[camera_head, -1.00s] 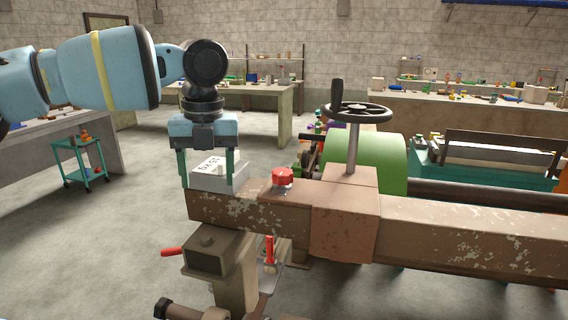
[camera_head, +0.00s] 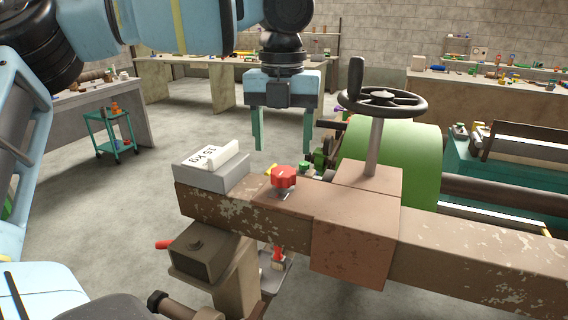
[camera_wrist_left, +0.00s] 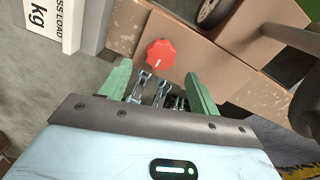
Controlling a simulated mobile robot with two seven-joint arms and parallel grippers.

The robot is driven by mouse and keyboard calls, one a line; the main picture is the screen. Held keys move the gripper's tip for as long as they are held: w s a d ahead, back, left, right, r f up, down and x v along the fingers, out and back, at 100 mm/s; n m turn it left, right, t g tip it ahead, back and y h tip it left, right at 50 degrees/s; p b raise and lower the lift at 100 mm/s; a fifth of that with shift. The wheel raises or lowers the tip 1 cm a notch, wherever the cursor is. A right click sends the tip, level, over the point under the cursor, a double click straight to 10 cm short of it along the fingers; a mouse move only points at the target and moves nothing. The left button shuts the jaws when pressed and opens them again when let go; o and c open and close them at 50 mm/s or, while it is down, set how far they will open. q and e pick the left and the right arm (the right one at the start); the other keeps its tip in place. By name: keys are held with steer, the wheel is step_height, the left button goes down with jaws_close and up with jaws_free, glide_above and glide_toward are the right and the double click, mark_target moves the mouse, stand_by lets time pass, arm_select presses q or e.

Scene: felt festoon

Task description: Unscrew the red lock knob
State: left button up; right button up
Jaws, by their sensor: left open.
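The red lock knob (camera_head: 284,177) sits upright on top of the rusty brown beam (camera_head: 230,208), between the grey weight and the block that carries the handwheel. In the left wrist view the knob (camera_wrist_left: 160,53) shows from above, with a pale line on its face, just beyond the fingertips and between their lines. My left gripper (camera_head: 282,150) points down with its two green fingers apart. It is empty and hangs above and behind the knob, not touching it. In the left wrist view the open fingers (camera_wrist_left: 158,82) show on both sides. My right gripper is not in view.
A grey weight marked 15 kg (camera_head: 212,170) stands on the beam's left end. A black handwheel (camera_head: 382,102) on a post rises to the right of the knob. A green cylinder (camera_head: 415,150) lies behind it. Red-handled parts (camera_head: 278,255) hang below the beam.

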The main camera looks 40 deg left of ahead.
mark_target(283, 170)
arm_select(q)
step_height(283, 170, down, 4)
steer(key=shift+w+f, duration=0.1)
steer(key=shift+f, duration=0.75)
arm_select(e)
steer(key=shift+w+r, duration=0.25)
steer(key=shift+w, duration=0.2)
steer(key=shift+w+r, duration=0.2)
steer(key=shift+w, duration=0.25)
arm_select(q)
steer(key=c, duration=0.9)
steer(key=shift+n, duration=0.3)
steer(key=shift+c, duration=0.3)
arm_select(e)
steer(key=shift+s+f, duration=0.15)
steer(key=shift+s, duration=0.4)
